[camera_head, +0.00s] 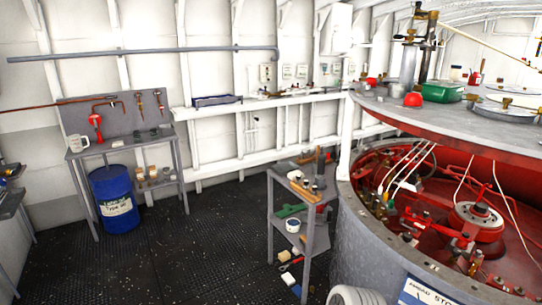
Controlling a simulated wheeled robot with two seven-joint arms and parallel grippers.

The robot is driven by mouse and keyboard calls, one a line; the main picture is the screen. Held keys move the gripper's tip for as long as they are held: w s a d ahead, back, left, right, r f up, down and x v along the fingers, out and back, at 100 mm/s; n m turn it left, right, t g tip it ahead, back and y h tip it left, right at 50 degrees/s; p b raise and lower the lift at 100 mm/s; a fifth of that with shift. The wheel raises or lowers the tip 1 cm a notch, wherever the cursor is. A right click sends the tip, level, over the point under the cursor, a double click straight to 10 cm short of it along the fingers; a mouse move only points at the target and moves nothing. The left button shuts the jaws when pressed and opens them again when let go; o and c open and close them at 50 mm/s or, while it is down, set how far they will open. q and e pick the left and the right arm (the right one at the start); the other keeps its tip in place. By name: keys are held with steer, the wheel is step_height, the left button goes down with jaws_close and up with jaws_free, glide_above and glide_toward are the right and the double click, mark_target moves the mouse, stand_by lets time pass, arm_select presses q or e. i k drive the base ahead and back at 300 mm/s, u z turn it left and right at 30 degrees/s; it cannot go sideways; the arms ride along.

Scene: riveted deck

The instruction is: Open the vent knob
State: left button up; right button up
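No gripper of mine shows in the head view. A large round grey tank (357,233) stands at the right, with a red interior full of pipes, fittings and a round hub (478,214). A grey round lid or upper deck (445,123) sits above it, carrying a brass-topped valve column (423,45), a red cap (413,99) and a green box (443,92). Several small fittings show inside the tank, but they are too small to tell which one is the vent knob, or whether it is open.
A grey shelf cart (309,233) stands left of the tank, with loose items on the floor by it. A blue drum (114,198) stands under a workbench (120,147) at the left wall. The dark floor (190,262) between is mostly clear.

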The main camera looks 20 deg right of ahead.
mark_target(456, 252)
steer(key=z, duration=1.1)
steer(key=i, duration=1)
steer(key=z, duration=0.85)
